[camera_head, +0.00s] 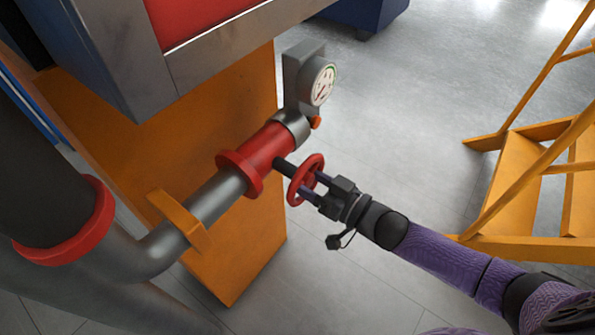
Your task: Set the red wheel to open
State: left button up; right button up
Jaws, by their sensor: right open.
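The red wheel (293,190) is a small handwheel on a dark stem, on the side of a red valve body (262,153) in a grey pipe. My right gripper (309,188) comes in from the lower right and is at the wheel. Its two dark fingers are apart and reach the wheel's rim and opening; I cannot tell whether they touch it. Part of the wheel's right side is hidden by the fingers. My left gripper is not in view.
A round gauge (323,84) stands just above the valve. A grey pipe (215,197) with an orange bracket (180,221) runs to the lower left. An orange panel (225,255) is behind. Orange steps (515,190) stand at right. Grey floor (400,110) lies open between.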

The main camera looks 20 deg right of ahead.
jog(key=shift+x, duration=1.05)
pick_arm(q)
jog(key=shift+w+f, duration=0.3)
pick_arm(e)
jog(key=shift+w+a, duration=0.2)
jog(key=shift+w, duration=0.05)
grip_shut()
